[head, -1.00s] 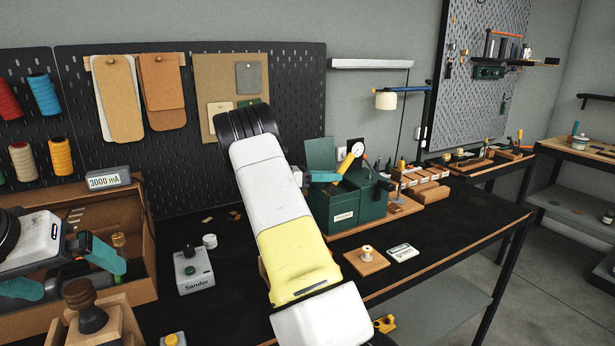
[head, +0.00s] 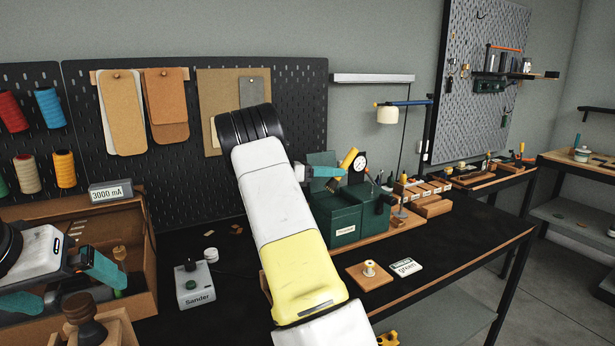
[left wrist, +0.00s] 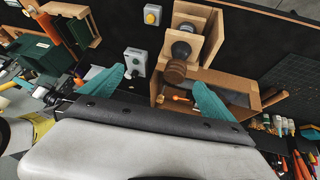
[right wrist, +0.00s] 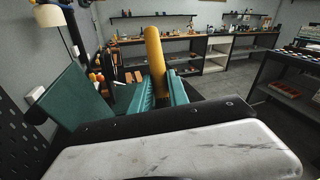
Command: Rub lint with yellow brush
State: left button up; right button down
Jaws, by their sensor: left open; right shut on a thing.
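The yellow brush (head: 349,157) shows as a yellow cylindrical handle in my right gripper (head: 326,171), above the green box. In the right wrist view the yellow brush (right wrist: 155,58) stands slightly tilted between the teal fingers, which are shut on it. Its bristles cannot be made out. My left gripper (head: 65,285) is open and empty at the lower left, in front of the wooden box; its spread fingers also show in the left wrist view (left wrist: 160,95). I cannot identify the lint; small brown scraps (head: 237,229) lie on the black bench top.
The green box (head: 345,219) stands under my right gripper, with a dial gauge (head: 359,162) and lamp (head: 388,115) beyond. A Sander switch box (head: 194,284) and wooden-knobbed press (head: 85,315) are nearer. A spool on a wooden block (head: 369,269) sits right.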

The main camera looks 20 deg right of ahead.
aim_at(344, 162)
jog(key=shift+r, duration=1.5)
